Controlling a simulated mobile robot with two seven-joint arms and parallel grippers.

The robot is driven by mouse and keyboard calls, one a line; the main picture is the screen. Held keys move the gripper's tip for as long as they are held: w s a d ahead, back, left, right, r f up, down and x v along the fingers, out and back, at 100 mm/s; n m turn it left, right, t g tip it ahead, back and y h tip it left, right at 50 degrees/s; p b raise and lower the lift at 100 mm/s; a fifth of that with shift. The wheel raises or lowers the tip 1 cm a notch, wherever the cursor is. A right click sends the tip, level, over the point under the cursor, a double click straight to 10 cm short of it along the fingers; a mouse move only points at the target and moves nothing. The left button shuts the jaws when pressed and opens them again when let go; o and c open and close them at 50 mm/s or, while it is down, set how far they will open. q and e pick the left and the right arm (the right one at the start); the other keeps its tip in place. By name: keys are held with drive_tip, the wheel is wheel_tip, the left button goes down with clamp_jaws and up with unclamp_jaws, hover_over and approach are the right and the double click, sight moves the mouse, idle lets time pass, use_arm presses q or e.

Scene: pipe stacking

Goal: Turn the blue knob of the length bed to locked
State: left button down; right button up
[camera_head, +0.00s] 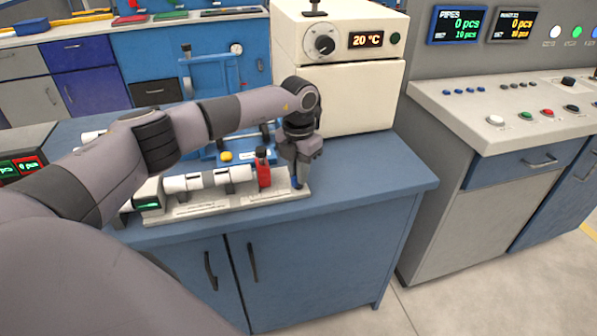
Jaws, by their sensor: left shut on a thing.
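The length bed (270,199) is a long pale grey base along the front of the blue bench. A white pipe (210,180) lies along it, with a red stop block (264,174) near its right part and a small green display (148,205) at its left end. My left gripper (298,180) points down at the bed's right end, to the right of the red block. It is shut on the blue knob, which is mostly hidden by the fingers, so its turned position cannot be read. My right gripper is out of view.
A cream oven (362,90) reading 20 °C stands behind my left gripper. A blue press-like frame (208,75) with a yellow button (226,156) stands behind the bed. The bench top (375,175) is clear to the right. A control console (520,105) stands further right.

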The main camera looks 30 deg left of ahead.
use_arm(q)
drive_tip(key=m, duration=0.3)
drive_tip(key=shift+m, duration=0.4)
drive_tip(key=shift+m+b, duration=0.45)
drive_tip(key=shift+m, duration=1.25)
drive_tip(key=c, duration=1.1)
unclamp_jaws()
drive_tip(key=shift+c, duration=0.2)
drive_tip(key=shift+r, duration=3.6)
